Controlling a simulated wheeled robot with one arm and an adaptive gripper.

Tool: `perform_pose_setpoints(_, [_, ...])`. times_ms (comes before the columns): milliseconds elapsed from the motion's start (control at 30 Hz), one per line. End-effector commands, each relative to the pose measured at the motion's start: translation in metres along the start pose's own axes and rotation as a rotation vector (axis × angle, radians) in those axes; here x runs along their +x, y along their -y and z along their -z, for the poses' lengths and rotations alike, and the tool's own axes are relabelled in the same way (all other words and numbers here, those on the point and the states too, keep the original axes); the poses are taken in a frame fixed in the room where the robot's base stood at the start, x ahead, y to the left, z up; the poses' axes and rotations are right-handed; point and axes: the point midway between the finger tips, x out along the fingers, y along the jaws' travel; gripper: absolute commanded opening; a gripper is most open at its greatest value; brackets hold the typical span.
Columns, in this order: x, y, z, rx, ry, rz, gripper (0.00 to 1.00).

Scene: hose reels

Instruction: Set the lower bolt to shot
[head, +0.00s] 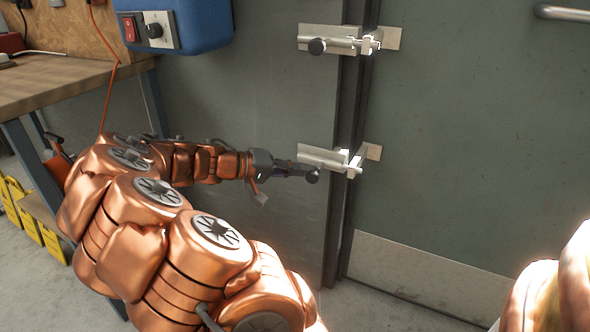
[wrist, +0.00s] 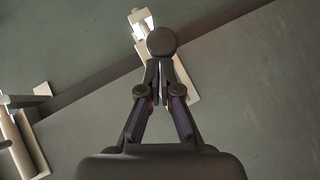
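The lower bolt (head: 322,157) is a pale metal slide bolt on the grey door panel, with its keeper (head: 372,152) across the dark gap to the right. Its round dark knob (head: 312,176) sits at the tips of my gripper (head: 293,170). In the wrist view the knob (wrist: 162,41) covers part of the fingertips. My gripper (wrist: 160,75) is closed to a narrow gap just behind the knob, apparently on its stem. The fingers hide part of the bolt, and I cannot tell how far its bar reaches into the keeper.
The upper bolt (head: 330,40) with its dark knob is above. An orange cable runs down there. A door handle (head: 563,13) is at upper right.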

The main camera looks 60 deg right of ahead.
Motion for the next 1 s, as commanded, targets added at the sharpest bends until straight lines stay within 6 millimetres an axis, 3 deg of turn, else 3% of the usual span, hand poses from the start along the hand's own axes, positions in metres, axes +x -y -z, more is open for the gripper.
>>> perform_pose_setpoints(200, [-0.028,-0.004,0.022,-0.006,-0.021,0.007,0.00])
perform_pose_setpoints(600, [-0.103,-0.004,0.020,-0.003,-0.020,0.007,0.00])
perform_pose_setpoints(800, [-0.121,-0.003,0.019,-0.001,-0.020,0.008,0.00])
perform_pose_setpoints(1000, [-0.125,-0.002,0.018,-0.001,-0.019,0.006,0.00])
